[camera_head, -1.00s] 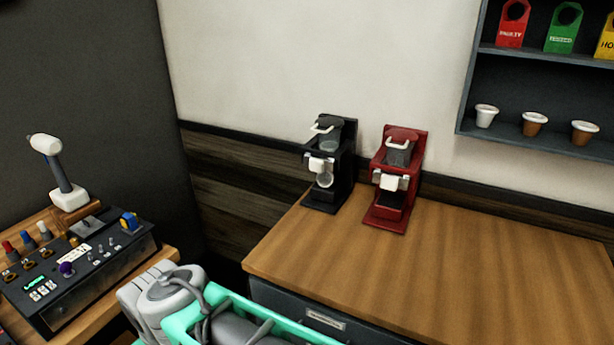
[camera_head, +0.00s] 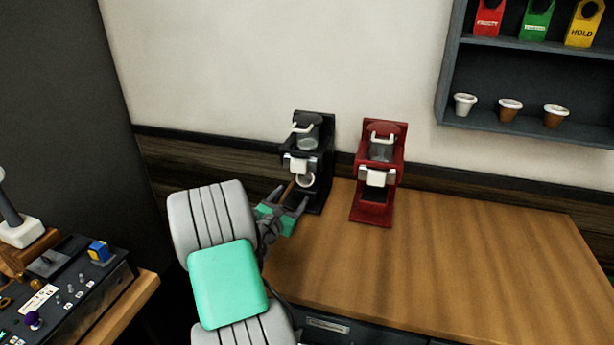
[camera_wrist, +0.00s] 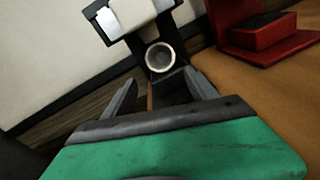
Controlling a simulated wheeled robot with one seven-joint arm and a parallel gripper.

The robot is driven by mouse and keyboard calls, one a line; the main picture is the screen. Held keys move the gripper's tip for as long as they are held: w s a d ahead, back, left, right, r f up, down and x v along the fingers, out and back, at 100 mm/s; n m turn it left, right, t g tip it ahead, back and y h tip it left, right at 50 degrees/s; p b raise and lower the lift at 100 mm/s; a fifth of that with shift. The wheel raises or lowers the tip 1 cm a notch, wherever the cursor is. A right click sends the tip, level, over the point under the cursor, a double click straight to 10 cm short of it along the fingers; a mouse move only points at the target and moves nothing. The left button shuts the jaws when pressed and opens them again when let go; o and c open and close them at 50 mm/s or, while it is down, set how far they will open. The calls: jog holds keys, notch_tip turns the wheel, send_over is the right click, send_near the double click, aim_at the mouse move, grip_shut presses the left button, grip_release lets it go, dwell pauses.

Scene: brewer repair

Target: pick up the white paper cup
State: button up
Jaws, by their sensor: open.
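A white cup (camera_head: 305,181) sits in the lower bay of the black brewer (camera_head: 317,150), under its white front part. In the wrist view the cup (camera_wrist: 160,57) shows its pale round rim and grey inside, just ahead of my fingers. My gripper (camera_head: 291,193) is at the black brewer's left front, and its two fingers stand apart with nothing between them in the wrist view (camera_wrist: 160,84). The cup lies beyond the gap between the fingertips; whether they touch it cannot be told. Another white cup (camera_head: 465,104) stands on the wall shelf.
A red brewer (camera_head: 377,170) stands right of the black one on the wooden counter (camera_head: 460,255). The counter's right side is clear. The wall shelf (camera_head: 520,143) also holds two brown cups and coloured tags. A control panel (camera_head: 70,290) is at lower left.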

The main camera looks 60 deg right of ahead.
aim_at(307, 177)
jog(key=shift+n, duration=0.7)
jog(key=d+p, duration=0.1)
jog(key=d, duration=0.3)
jog(key=d+p, duration=0.1)
jog(key=d, duration=0.3)
jog(key=d+p, duration=0.1)
jog(key=d, duration=0.3)
jog(key=shift+w+d, duration=0.3)
jog(key=shift+d, duration=0.05)
jog(key=shift+a, duration=0.1)
jog(key=c, duration=1.1)
